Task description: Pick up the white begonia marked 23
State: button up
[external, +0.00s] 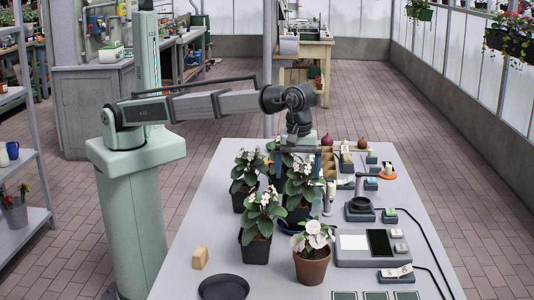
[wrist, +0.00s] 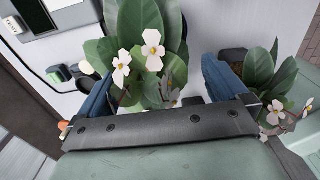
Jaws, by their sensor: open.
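Several white-flowered plants in dark pots stand grouped on the grey table: one at the front (external: 262,213), one at the back left (external: 247,172), and one below my gripper (external: 303,186). No number 23 is readable on any of them. My gripper (external: 298,170) is open over the group. In the wrist view my gripper's blue fingers (wrist: 155,85) stand either side of a plant with white flowers and broad green leaves (wrist: 140,30). Its pot is hidden there. Another white-flowered plant (wrist: 262,75) is outside the right finger.
A pale pink-flowered plant in a terracotta pot (external: 312,255) stands at the front. A dark saucer (external: 224,288) and a tan block (external: 200,257) lie front left. A grey device (external: 372,248) and small tools fill the right side. The table's left strip is mostly clear.

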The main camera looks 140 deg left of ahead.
jog(key=s+a+n, duration=0.3)
jog(key=s+a, duration=1.1)
jog(key=s, duration=0.1)
jog(key=s+d+f+m, duration=0.1)
jog(key=s+d+m, duration=0.15)
jog(key=s, duration=0.35)
jog(key=shift+m, duration=0.35)
jog(key=f, duration=0.8)
jog(key=shift+a+f, duration=0.2)
jog(key=shift+a, duration=0.15)
jog(key=shift+s+a+f, duration=0.1)
jog(key=shift+a+f, duration=0.05)
jog(key=shift+f, duration=1.15)
jog(key=shift+a+f, duration=0.1)
jog(key=shift+f, duration=1.2)
jog(key=shift+c, duration=0.2)
jog(key=c, duration=0.8)
jog(key=shift+r, duration=0.1)
